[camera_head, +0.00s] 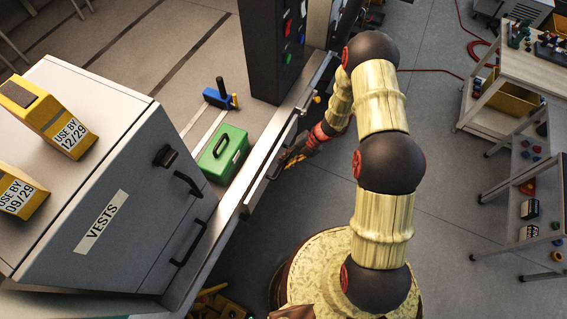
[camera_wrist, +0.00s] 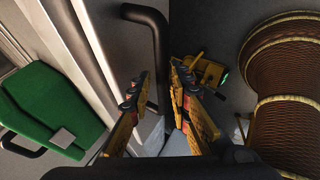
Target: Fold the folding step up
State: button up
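I cannot single out the folding step with certainty. A pale upright panel (camera_head: 257,187) with a dark bar handle (camera_head: 283,148) hangs at the long bench edge, left of my arm, and may be it. My gripper (camera_head: 288,163) is low beside this panel. In the wrist view the dark bar handle (camera_wrist: 159,50) runs down between the two yellow-and-red fingers of my gripper (camera_wrist: 158,100). The fingers stand apart, one on either side of the bar in the picture. I cannot tell whether they touch it. The panel's lower part is hidden.
A green case (camera_head: 222,156) and a blue tool (camera_head: 219,96) lie left of the bench edge. A grey VESTS cabinet (camera_head: 130,215) stands at left, a dark control box (camera_head: 272,50) behind. Shelved carts (camera_head: 525,190) stand at right. The floor (camera_head: 440,190) between is open.

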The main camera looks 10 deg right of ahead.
jog(key=v, duration=1)
jog(key=shift+r, duration=0.15)
jog(key=shift+d+n, duration=0.1)
jog(key=shift+n, duration=0.2)
jog(key=s+r+m+t+h+b, duration=0.5)
jog(key=s+r+m+b, duration=1.6)
jog(key=m, duration=0.9)
jog(key=s+r+h, duration=0.1)
jog(key=s+h, duration=0.1)
jog(key=shift+s+r+t+h, duration=0.25)
jog(key=shift+t+h, duration=0.05)
jog(key=shift+h, duration=0.1)
